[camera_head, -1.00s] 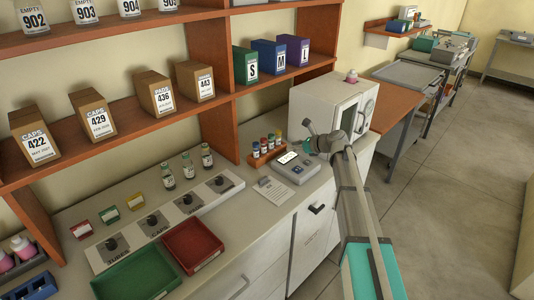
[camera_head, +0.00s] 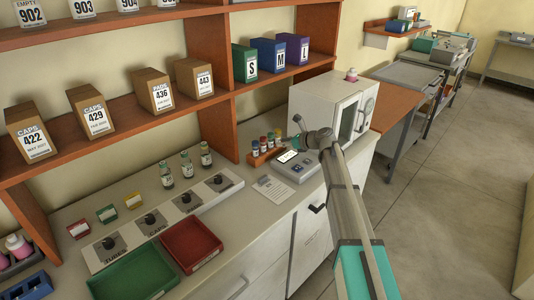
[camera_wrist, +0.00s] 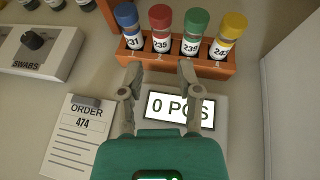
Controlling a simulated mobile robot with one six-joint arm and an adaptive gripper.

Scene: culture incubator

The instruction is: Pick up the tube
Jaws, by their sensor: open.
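Several capped tubes stand upright in an orange rack (camera_wrist: 205,66) on the counter. In the wrist view the tubes are blue-capped 231 (camera_wrist: 130,32), red-capped 235 (camera_wrist: 161,32), green-capped 239 (camera_wrist: 193,34) and yellow-capped (camera_wrist: 228,38), its number partly cut off. The rack also shows in the head view (camera_head: 262,157). My gripper (camera_wrist: 157,82) is open and empty, its fingertips just in front of the rack, nearest the red and green tubes and apart from them. In the head view my gripper (camera_head: 299,133) is over the counter beside the rack.
A counting device with a "0 PCS" display (camera_wrist: 180,108) lies under my gripper. An order 474 sheet (camera_wrist: 72,140) lies to its left, near a swabs dispenser panel (camera_wrist: 40,45). A white incubator (camera_head: 326,105) stands right of the rack. Red (camera_head: 218,252) and green trays sit further left.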

